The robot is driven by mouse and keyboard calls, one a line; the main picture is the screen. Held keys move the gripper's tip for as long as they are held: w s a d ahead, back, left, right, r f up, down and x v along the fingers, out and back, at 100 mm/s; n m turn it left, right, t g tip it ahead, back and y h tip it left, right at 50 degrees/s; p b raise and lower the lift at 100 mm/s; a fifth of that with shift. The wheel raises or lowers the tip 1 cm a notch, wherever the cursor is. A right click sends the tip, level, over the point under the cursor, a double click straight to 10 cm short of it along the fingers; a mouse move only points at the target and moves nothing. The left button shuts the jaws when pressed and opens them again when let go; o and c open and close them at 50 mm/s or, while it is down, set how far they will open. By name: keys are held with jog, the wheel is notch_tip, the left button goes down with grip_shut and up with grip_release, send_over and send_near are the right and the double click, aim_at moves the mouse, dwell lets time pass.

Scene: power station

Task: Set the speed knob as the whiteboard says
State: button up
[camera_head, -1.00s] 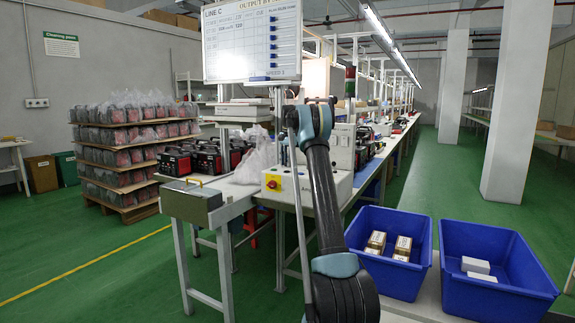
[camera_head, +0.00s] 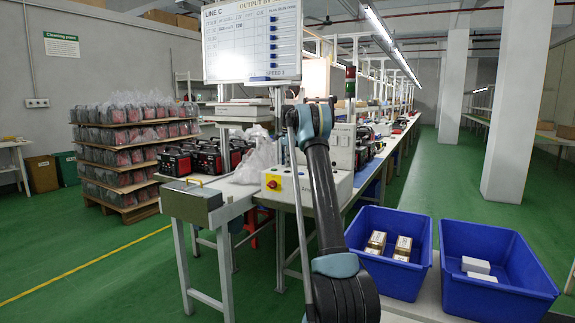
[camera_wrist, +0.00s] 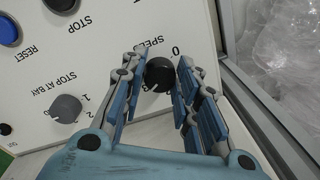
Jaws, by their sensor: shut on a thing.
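In the wrist view the black round speed knob (camera_wrist: 158,75) sits on a white panel (camera_wrist: 110,45), beside the printed word SPEED and a 0. My gripper (camera_wrist: 161,70) has one finger on each side of the knob and is shut on it. The fingers cover part of the scale, and I cannot tell where the knob points. In the head view my arm hides the gripper and knob; part of the white control box (camera_head: 338,188) shows.
On the panel are a grey STOP AT BAY knob (camera_wrist: 66,108), a blue button (camera_wrist: 8,30) and a dark button (camera_wrist: 61,4). A red and yellow switch (camera_head: 273,183) is on the box's left. Two blue bins (camera_head: 360,225) (camera_head: 470,292) stand at the right.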

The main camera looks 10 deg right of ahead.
jog(key=shift+a, duration=0.1)
jog(key=o, duration=1.1)
jog(key=shift+c, duration=0.2)
jog(key=shift+s+r, duration=0.15)
jog(key=shift+r, duration=3.55)
